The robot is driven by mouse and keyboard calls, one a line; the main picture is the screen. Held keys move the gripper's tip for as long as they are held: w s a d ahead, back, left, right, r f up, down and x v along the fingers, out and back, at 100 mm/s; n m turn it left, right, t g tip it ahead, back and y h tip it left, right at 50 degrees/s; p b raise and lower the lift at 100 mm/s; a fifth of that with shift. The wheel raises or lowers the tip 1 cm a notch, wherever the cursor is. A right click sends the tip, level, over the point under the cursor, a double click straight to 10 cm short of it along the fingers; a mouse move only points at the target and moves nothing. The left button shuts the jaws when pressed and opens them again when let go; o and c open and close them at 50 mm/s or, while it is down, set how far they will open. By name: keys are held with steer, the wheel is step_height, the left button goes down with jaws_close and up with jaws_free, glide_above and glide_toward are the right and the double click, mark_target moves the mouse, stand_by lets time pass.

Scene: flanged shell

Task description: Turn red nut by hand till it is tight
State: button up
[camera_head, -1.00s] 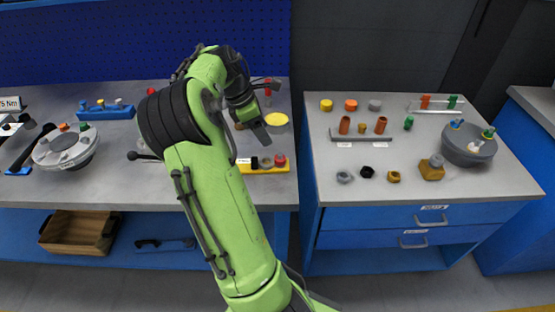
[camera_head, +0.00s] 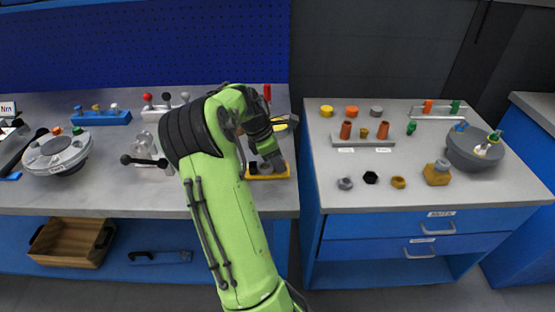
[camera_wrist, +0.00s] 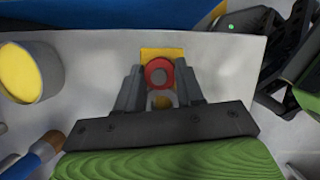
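The red nut (camera_wrist: 158,73) shows in the wrist view as a red ring around a grey centre, above a yellow holder (camera_wrist: 157,53). My gripper (camera_wrist: 158,82) has one finger on each side of it, with what look like narrow gaps; contact cannot be made out. A second, brass-coloured round piece (camera_wrist: 161,102) lies partly hidden nearer the palm. In the head view my gripper (camera_head: 273,160) is down at the yellow holder (camera_head: 268,177) and hides the red nut. The flanged shell (camera_head: 58,150), grey and round, stands at the left of the bench.
A yellow round part (camera_wrist: 27,72) is close to the left of my gripper. A clamp-like device with levers (camera_head: 147,148) stands left of my arm. The right table (camera_head: 420,200) holds several nuts, pegs and a grey bowl (camera_head: 472,150).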

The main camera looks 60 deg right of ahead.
steer(key=c, duration=0.5)
steer(key=shift+r+p, duration=0.1)
steer(key=shift+p, duration=0.2)
steer(key=m+p, duration=0.1)
steer(key=p, duration=0.1)
steer(key=m+p, duration=0.1)
steer(key=p, duration=0.1)
steer(key=shift+r+m+g+y, duration=0.2)
steer(key=shift+m+g+y, duration=0.1)
steer(key=shift+g+y, duration=0.1)
steer(key=m+p, duration=0.1)
steer(key=p, duration=0.1)
steer(key=m+y+p, duration=0.1)
steer(key=m+p, duration=0.1)
steer(key=shift+w+d+f, duration=0.1)
steer(key=shift+d+f, duration=0.05)
steer(key=shift+f, duration=0.05)
steer(key=shift+m, duration=0.4)
steer(key=o, duration=1.1)
steer(key=shift+c, duration=0.2)
steer(key=shift+f, duration=0.1)
